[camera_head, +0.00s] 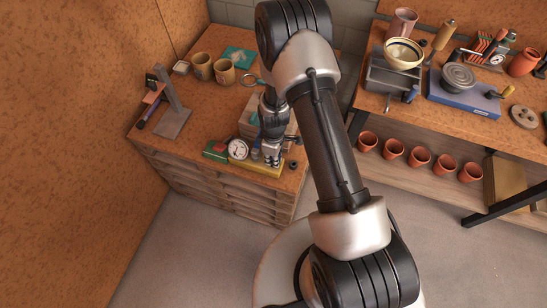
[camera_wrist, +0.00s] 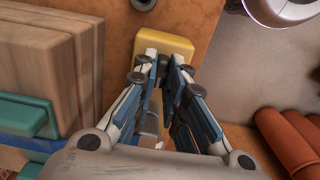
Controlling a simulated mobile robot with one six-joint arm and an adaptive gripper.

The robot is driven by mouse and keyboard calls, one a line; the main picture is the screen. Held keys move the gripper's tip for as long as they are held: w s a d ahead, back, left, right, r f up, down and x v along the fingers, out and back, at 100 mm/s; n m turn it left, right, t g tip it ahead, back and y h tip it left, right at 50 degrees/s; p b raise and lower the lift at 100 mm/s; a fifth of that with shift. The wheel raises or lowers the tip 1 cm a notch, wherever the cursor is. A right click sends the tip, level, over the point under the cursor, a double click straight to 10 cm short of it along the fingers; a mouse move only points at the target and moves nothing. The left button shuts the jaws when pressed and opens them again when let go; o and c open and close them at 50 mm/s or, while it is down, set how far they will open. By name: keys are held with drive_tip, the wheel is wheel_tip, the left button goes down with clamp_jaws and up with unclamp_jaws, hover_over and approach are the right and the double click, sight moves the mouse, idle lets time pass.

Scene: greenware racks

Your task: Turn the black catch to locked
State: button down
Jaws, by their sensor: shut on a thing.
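A yellow block (camera_head: 257,168) lies near the front edge of the left bench. It also shows beneath my fingertips in the wrist view (camera_wrist: 178,44). My gripper (camera_head: 272,162) points down over the right part of this block. In the wrist view my gripper (camera_wrist: 163,66) has its fingertips drawn close together above the block, shut on a small part there. That part fits the black catch, but the fingers hide nearly all of it. Its angle, and whether it stands at locked, cannot be told.
A white dial gauge (camera_head: 238,149) and a green box (camera_head: 215,151) stand left of my gripper. A wooden stack (camera_wrist: 40,70) is close beside it. A small dark ring (camera_head: 293,165) lies to the right. Mugs (camera_head: 202,67) stand farther back.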

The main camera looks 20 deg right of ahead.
drive_tip(key=shift+m, duration=0.4)
drive_tip(key=m, duration=0.5)
drive_tip(key=shift+m+b, duration=0.3)
drive_tip(key=shift+b, duration=0.1)
drive_tip(key=m, duration=0.5)
drive_tip(key=shift+m, duration=0.4)
drive_tip(key=c, duration=1.6)
unclamp_jaws()
drive_tip(key=shift+c, duration=0.2)
wheel_tip(320, 180, up, 12)
drive_tip(key=shift+r, duration=0.1)
